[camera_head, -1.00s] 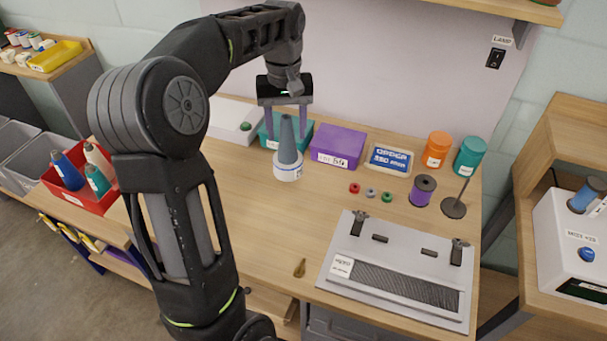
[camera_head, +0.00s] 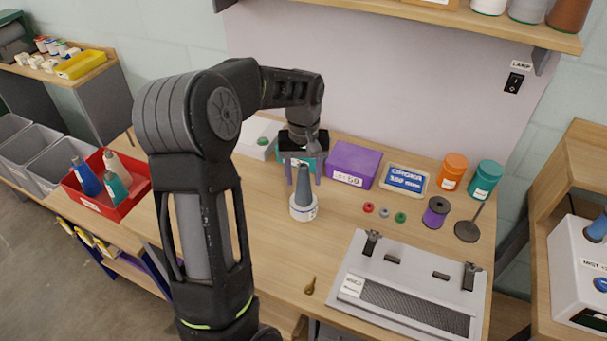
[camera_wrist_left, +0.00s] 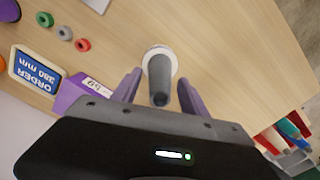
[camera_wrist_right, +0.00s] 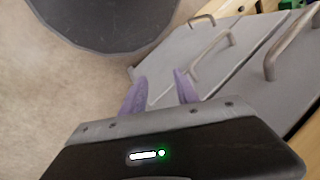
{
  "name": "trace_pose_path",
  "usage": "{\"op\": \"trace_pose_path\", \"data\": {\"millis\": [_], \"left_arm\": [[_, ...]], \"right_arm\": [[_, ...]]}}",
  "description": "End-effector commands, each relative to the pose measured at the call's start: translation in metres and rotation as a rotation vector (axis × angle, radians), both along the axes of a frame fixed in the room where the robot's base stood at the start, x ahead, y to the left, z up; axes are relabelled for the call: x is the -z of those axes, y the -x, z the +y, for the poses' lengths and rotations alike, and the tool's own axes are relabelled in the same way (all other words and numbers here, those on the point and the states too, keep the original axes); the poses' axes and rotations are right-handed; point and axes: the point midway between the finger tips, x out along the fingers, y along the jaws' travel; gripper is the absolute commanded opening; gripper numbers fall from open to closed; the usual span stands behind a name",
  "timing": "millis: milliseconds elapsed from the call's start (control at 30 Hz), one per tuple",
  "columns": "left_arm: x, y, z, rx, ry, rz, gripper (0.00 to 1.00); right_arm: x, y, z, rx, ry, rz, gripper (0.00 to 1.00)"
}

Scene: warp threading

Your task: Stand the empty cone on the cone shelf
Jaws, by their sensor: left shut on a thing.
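A grey cone (camera_head: 303,183) with a white, labelled round base (camera_head: 303,208) is upright over the left part of the workbench. My left gripper (camera_head: 303,178) is shut on it, with one purple finger at each side of the cone. The left wrist view shows the cone (camera_wrist_left: 160,77) between these fingers from above. I cannot tell whether the base touches the bench top. A wooden shelf (camera_head: 480,27) on the wall carries white, grey and brown items, cut off at the top edge. My right gripper (camera_wrist_right: 160,92) is open and empty over the floor, near grey drawers.
The bench holds a purple box (camera_head: 352,165), an order sign (camera_head: 404,179), orange (camera_head: 453,172) and teal (camera_head: 485,180) jars, a purple spool (camera_head: 436,212) and a grey reed plate (camera_head: 410,285). A red bin (camera_head: 108,200) with cones stands left.

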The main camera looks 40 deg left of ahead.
Motion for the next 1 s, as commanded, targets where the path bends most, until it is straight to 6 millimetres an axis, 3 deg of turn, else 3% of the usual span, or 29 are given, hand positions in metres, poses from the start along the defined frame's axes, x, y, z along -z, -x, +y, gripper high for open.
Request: {"op": "trace_pose_path", "data": {"millis": [367,400,600,667,1000], "left_arm": [[0.0048,-0.0003,0.0001,0.0,0.0,-0.001,0.23],[0.0055,-0.0001,0.0,0.0,0.0,-0.001,0.53],[0.0045,-0.0001,0.0001,-0.001,0.0,-0.001,0.69],[0.0045,-0.0001,0.0001,-0.001,0.0,-0.001,0.74],[-0.0005,-0.0002,0.0002,-0.001,0.0,-0.001,0.74]], "right_arm": [[0.0023,0.0,0.0,0.0,0.0,0.0,0.36],[0.0024,-0.0001,0.0001,0.0,0.0,0.0,0.36],[0.0016,-0.0001,0.0001,0.0,0.0,0.0,0.36],[0.0015,-0.0001,0.0,0.0,0.0,0.0,0.36],[-0.002,0.0001,-0.0001,0.0,0.0,0.0,0.36]]}}
